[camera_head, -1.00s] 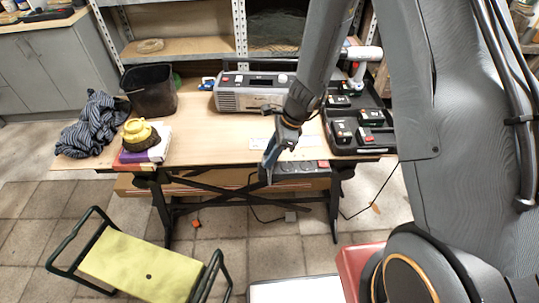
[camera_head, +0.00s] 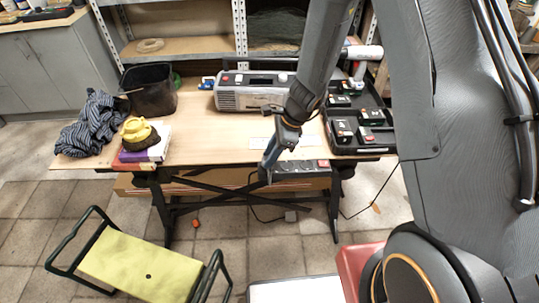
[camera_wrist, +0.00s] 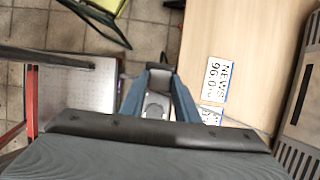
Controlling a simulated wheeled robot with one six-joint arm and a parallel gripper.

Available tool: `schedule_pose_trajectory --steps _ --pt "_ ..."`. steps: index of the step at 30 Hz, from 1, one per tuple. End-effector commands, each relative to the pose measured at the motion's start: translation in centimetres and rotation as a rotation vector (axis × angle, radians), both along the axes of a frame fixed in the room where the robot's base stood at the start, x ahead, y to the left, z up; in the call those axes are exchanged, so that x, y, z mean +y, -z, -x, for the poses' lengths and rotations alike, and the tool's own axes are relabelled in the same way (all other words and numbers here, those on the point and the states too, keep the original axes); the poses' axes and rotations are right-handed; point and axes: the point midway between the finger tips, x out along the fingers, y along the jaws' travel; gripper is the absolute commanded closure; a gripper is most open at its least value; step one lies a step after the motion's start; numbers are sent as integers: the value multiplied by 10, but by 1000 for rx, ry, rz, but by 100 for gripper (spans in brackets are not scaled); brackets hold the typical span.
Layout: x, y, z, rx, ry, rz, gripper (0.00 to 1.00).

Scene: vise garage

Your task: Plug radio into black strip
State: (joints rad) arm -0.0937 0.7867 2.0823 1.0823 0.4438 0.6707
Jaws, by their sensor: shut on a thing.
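The grey radio (camera_head: 252,93) stands at the back of the wooden table, and its right edge shows in the wrist view (camera_wrist: 297,125). The black strip (camera_head: 300,167), with a red switch at its right end, is at the table's front edge. My gripper (camera_head: 268,172) points down at the strip's left end. In the wrist view my gripper (camera_wrist: 158,85) has its blue fingers closed around a small grey piece (camera_wrist: 158,80), seemingly a plug. A thin dark cord runs beside the card toward the radio. Contact between piece and strip cannot be told.
A black tray with battery packs (camera_head: 352,125) is at right. A black bin (camera_head: 148,92), striped cloth (camera_head: 92,122) and books (camera_head: 145,150) are at left. A green-yellow stool (camera_head: 140,262) stands in front.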

Motion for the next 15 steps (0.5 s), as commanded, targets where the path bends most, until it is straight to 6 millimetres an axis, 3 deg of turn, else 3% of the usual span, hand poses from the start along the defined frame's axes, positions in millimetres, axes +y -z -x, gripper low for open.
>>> schedule_pose_trajectory --steps 12,13,15 --pt "0 8 0 0 -1 0 91" --pt "0 8 0 0 -1 0 70" --pt "0 8 0 0 -1 0 58"
